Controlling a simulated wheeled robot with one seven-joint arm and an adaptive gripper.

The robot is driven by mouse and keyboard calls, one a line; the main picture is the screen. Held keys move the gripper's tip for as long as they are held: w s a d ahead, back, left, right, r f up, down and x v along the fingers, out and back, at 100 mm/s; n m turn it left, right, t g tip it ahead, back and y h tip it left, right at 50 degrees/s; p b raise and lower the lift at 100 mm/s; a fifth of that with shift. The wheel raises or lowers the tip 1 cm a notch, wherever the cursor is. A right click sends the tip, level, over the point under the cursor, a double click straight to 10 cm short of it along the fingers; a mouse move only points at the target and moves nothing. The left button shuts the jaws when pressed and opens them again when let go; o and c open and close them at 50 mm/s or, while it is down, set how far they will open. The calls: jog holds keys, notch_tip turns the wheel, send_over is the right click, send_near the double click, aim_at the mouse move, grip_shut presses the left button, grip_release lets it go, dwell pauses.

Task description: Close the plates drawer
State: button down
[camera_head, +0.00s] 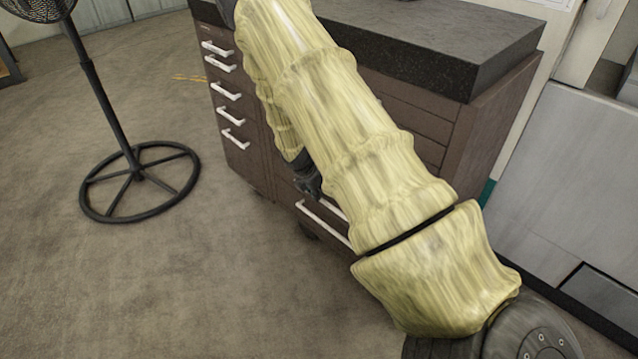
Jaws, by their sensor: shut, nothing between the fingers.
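A brown drawer cabinet (238,165) with a dark stone-like top stands in the middle of the view. Its left column has several drawers with white handles. A low drawer with a long white handle (322,224) shows in the right column, partly behind my arm; it seems to stand out a little, but I cannot tell how far. I cannot read which drawer is the plates drawer. My gripper (309,187) is dark, shut and empty, just above that low handle, largely hidden by my arm. I cannot tell whether it touches the drawer front.
A black pedestal fan (140,180) with a round wheel-like base stands on the floor at left. The grey-brown floor (190,290) in front of the cabinet is clear. Pale grey panels (570,190) stand at right beyond the cabinet.

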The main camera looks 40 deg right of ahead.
jog(key=a+r+p, duration=0.2)
jog(key=a+r, duration=0.5)
jog(key=r, duration=0.2)
jog(key=shift+s+a, duration=0.15)
jog(key=shift+s, duration=0.1)
jog(key=s+a+f+m+y, duration=0.2)
jog(key=s+a+f+m, duration=0.3)
jog(key=s+a+f, duration=0.5)
jog(key=s+a+f+m+y, duration=0.2)
jog(key=s+a+f+m, duration=0.5)
jog(key=s, duration=0.4)
jog(key=s+a+f+m, duration=0.1)
jog(key=s+a+m, duration=0.2)
jog(key=s, duration=0.5)
jog(key=s+a+f+m, duration=0.1)
jog(key=s+a+m, duration=0.3)
jog(key=s, duration=0.4)
notch_tip(320, 180, up, 17)
jog(key=p, duration=1.7)
jog(key=shift+w+d, duration=0.15)
jog(key=shift+r, duration=0.1)
